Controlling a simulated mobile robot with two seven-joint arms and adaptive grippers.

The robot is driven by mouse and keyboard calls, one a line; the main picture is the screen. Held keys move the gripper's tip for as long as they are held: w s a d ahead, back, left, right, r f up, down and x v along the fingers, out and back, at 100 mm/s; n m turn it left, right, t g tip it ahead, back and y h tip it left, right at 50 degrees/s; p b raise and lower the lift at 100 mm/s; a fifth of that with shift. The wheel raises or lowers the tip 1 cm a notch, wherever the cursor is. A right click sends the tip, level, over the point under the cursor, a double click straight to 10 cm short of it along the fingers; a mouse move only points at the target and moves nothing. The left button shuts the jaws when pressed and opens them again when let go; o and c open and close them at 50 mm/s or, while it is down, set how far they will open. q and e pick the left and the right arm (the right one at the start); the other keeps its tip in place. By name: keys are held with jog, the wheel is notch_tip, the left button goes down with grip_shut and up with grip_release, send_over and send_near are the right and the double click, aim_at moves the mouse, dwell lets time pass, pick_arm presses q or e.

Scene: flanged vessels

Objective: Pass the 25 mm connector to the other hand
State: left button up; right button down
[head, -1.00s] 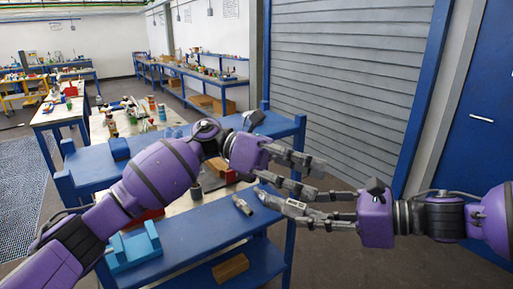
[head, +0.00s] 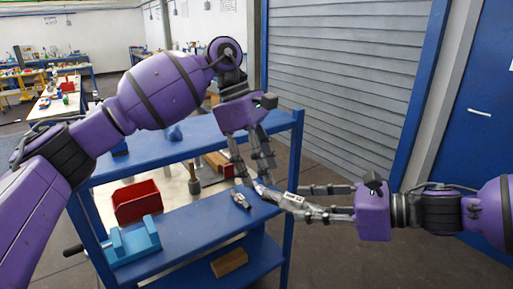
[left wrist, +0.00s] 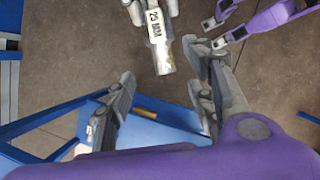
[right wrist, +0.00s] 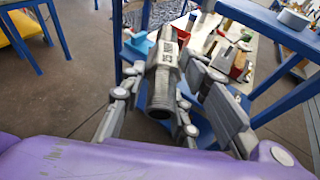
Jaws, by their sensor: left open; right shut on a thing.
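The 25 mm connector (head: 292,201) is a grey metallic tube with a white label. My right gripper (head: 308,200) is shut on it and holds it lying roughly sideways, its free end towards the left. In the left wrist view the connector (left wrist: 156,30) shows its "25 MM" label, with its end beyond my open fingers. In the right wrist view the connector (right wrist: 163,72) sits between my right fingers. My left gripper (head: 255,177) is open and points down, its tips just above the connector's free end. Whether they touch it cannot be told.
A blue bench (head: 200,237) stands below and to the left. Floor to the right is clear.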

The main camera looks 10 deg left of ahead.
aim_at(287, 202)
pick_arm(q)
jog(key=x, duration=0.6)
jog(key=shift+d+f, duration=0.1)
jog(key=shift+d, duration=0.05)
pick_arm(e)
jog(key=shift+r, duration=0.1)
pick_arm(q)
grip_shut()
pick_arm(e)
jog(key=shift+s+a, duration=0.1)
jog(key=shift+s, duration=0.05)
jog(key=c, duration=1.3)
grip_release()
